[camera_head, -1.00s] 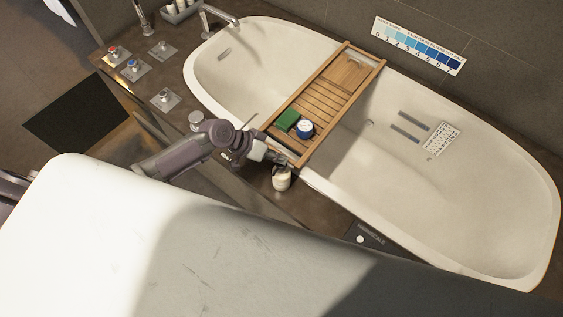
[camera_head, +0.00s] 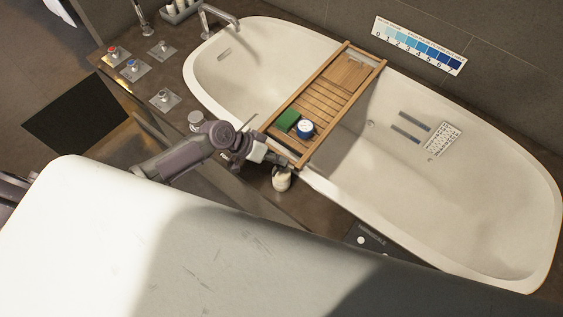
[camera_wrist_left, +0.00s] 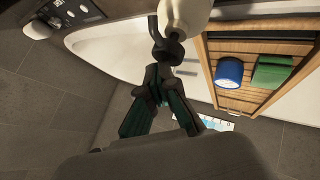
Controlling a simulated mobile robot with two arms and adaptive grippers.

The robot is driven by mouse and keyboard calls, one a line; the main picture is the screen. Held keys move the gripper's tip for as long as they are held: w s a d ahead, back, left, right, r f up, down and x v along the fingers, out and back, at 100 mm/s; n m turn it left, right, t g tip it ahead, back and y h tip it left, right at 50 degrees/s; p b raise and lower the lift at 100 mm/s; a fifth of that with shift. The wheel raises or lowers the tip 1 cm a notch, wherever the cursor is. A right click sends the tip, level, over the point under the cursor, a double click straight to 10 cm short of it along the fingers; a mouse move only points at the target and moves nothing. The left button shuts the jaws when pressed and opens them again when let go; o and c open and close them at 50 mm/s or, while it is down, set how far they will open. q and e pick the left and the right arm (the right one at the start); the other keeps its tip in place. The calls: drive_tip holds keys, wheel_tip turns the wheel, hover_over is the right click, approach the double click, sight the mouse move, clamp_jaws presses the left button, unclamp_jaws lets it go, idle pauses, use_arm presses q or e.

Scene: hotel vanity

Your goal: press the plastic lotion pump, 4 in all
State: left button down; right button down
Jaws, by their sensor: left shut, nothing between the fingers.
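The lotion bottle (camera_head: 281,182) is small and cream-coloured and stands upright on the dark ledge by the near side of the bathtub. In the left wrist view the bottle (camera_wrist_left: 186,14) appears upside down, with its dark pump head (camera_wrist_left: 166,46) pointing towards my fingers. My left gripper (camera_head: 287,163) is shut and empty, just above the bottle's top. In the left wrist view its fingertips (camera_wrist_left: 158,74) are close to the pump head; I cannot tell whether they touch. My right gripper is not in view.
A wooden tray (camera_head: 320,104) spans the white bathtub (camera_head: 450,190), carrying a green block (camera_head: 287,120) and a blue-and-white round container (camera_head: 305,129). A dark labelled plate (camera_head: 366,236) with pale dots lies right of the bottle. Tap handles (camera_head: 132,68) stand on the ledge to the left.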

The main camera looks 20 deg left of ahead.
use_arm(q)
drive_tip(key=shift+f+b, duration=0.3)
drive_tip(key=shift+f, duration=0.1)
drive_tip(key=shift+s+r, duration=0.1)
idle(0.3)
drive_tip(key=shift+r+p, duration=1)
drive_tip(key=shift+r, duration=0.1)
wheel_tip(320, 180, up, 5)
drive_tip(key=p, duration=0.4)
drive_tip(key=shift+r, duration=0.1)
idle(1.5)
